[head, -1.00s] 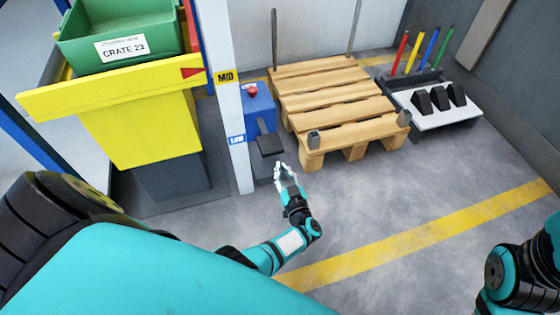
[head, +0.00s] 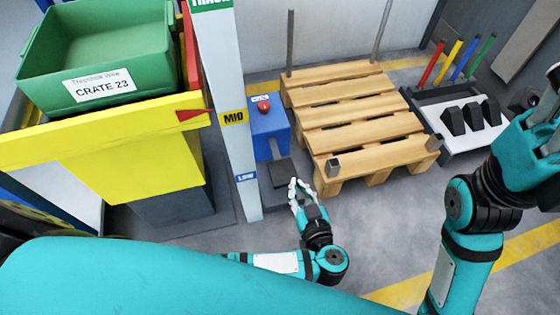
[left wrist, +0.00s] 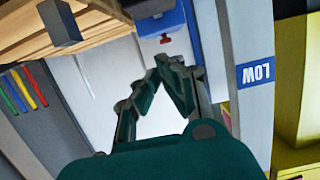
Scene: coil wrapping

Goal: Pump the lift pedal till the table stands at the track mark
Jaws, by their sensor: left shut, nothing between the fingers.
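The yellow lift table (head: 130,165) stands at the left with a green crate (head: 110,50) on it. Its red pointer (head: 192,115) is about level with the MID label (head: 234,118) on the white post (head: 222,70). The green track label (head: 210,4) is higher, cut by the top edge; the LOW label (head: 246,177) is below. The dark pedal (head: 281,172) sits low before the blue pump box (head: 270,130). My left gripper (head: 293,184) is shut and empty, close by the pedal; contact cannot be told. It also shows in the left wrist view (left wrist: 165,65). My right gripper is out of view.
A wooden pallet (head: 355,115) stands just right of the pedal. A rack (head: 470,125) with dark blocks and coloured rods is farther right. The post stands close left of my left gripper. Grey floor with a yellow line (head: 410,288) is open in front.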

